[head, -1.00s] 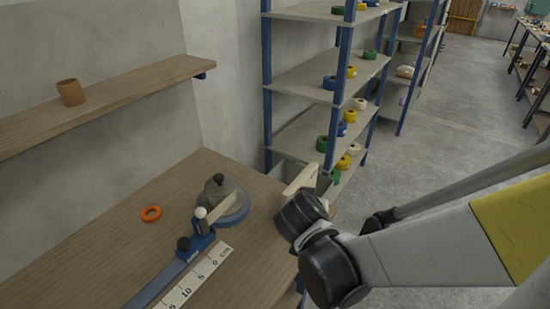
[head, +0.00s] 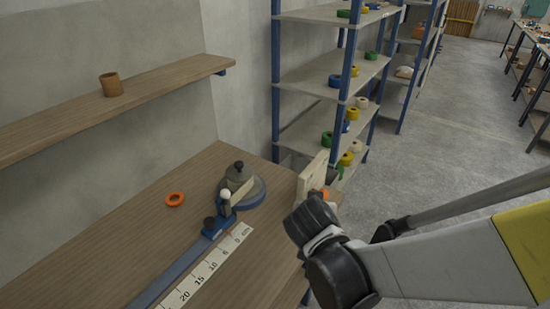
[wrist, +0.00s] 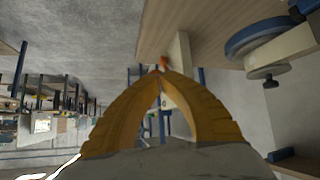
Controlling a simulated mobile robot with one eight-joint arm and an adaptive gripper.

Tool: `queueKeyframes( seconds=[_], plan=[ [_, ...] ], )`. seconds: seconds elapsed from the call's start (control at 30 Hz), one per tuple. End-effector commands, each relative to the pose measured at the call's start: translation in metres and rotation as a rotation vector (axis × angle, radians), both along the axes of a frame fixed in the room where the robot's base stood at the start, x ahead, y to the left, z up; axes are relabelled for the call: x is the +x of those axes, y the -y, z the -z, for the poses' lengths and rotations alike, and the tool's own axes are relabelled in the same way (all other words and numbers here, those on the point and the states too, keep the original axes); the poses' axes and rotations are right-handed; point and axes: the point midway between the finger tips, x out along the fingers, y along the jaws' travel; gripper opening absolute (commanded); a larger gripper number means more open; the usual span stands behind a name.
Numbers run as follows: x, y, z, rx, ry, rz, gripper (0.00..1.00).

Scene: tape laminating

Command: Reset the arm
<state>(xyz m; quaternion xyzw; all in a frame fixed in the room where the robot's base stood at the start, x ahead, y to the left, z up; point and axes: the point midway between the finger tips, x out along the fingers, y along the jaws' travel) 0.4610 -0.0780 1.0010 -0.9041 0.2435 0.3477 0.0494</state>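My arm reaches in from the right side of the head view, its black wrist joints beside the right edge of the wooden table (head: 120,265). My gripper (wrist: 160,75) shows in the wrist view as two yellow fingers whose tips meet in an arch. It looks shut, with nothing seen held between the fingers. In the head view the fingers are not clearly seen. A pale upright board (head: 313,172) stands at the table's edge, just behind my wrist. It also shows beyond the fingertips in the wrist view (wrist: 181,55).
A blue tape dispenser with a round weight (head: 240,177) and a ruler strip (head: 212,265) lie on the table. An orange ring (head: 175,199) lies to their left. A brown cup (head: 111,84) stands on the wall shelf. A rack (head: 310,80) holds several tape rolls. Floor is open at right.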

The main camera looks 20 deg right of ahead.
Motion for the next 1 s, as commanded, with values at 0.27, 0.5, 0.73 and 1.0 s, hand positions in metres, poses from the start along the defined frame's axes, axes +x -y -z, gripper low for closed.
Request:
queueKeyframes(
  seconds=[0.27, 0.5, 0.73, 1.0],
  plan=[
    [0.0, -0.001, -0.001, 0.0, -0.002, -0.003, 0.0],
    [-0.022, -0.017, -0.019, 0.038, -0.092, -0.115, 0.0],
    [-0.067, -0.051, -0.051, 0.103, -0.189, -0.331, 0.0],
    [-0.099, -0.076, -0.071, 0.137, -0.211, -0.476, 0.0]
  ],
)
